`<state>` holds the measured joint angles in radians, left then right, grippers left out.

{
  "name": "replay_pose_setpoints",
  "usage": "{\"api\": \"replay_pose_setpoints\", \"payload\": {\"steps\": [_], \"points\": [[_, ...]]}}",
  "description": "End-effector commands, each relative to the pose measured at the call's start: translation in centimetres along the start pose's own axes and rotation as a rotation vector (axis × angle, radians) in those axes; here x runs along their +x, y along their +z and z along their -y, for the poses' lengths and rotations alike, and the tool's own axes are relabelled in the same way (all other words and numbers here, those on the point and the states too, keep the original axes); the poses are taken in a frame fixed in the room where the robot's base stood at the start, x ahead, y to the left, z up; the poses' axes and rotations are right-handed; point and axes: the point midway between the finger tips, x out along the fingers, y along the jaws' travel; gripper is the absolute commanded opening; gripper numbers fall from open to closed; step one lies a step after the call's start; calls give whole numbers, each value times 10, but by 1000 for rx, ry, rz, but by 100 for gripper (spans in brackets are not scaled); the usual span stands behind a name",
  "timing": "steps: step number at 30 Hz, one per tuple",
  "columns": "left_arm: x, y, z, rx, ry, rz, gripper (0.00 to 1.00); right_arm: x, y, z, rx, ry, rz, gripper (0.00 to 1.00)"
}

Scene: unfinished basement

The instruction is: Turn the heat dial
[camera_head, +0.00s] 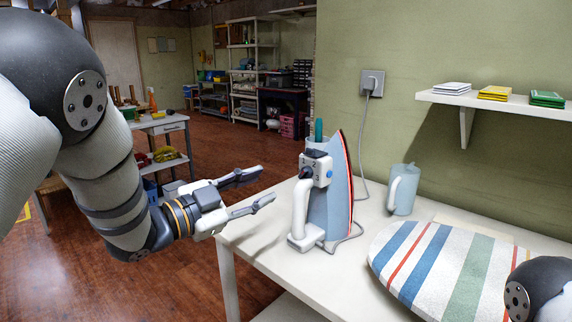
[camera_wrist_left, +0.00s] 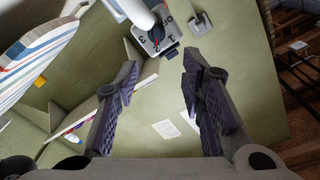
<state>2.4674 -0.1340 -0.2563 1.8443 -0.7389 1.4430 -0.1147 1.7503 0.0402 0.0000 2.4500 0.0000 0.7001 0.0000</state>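A pale blue and white iron (camera_head: 327,195) stands upright on its heel on the white table (camera_head: 262,262), its soleplate facing right. Its dark heat dial (camera_head: 306,172) is near the top, on the handle side. In the left wrist view the dial (camera_wrist_left: 156,38) shows numbered markings at top centre, just beyond the fingertips. My left gripper (camera_head: 267,185) is open and empty, left of the iron at about dial height, its fingers pointing towards it with a gap between. Part of my right arm shows at the bottom right; its gripper is out of view.
A striped ironing board (camera_head: 455,265) lies at the table's right. A light blue jug (camera_head: 403,190) stands behind it. The iron's cord runs to a wall socket (camera_head: 371,83). A wall shelf (camera_head: 500,103) holds stacked cloths. Free floor lies left of the table.

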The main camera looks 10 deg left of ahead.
Motion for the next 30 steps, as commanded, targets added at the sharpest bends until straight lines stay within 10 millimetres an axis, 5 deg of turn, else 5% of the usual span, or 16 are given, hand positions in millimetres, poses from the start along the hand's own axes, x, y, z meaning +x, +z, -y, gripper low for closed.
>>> {"api": "replay_pose_setpoints", "payload": {"steps": [12, 25, 30], "points": [[96, 7, -5, -8, 3, 5, 36, 20, 14, -1, 0, 3, 63, 40], [116, 3, -2, -6, -1, 5, 36, 23, 16, -1, -1, 3, 70, 40], [115, 3, -2, -6, -1, 5, 0, 23, 16, -1, -1, 3, 70, 40]]}}
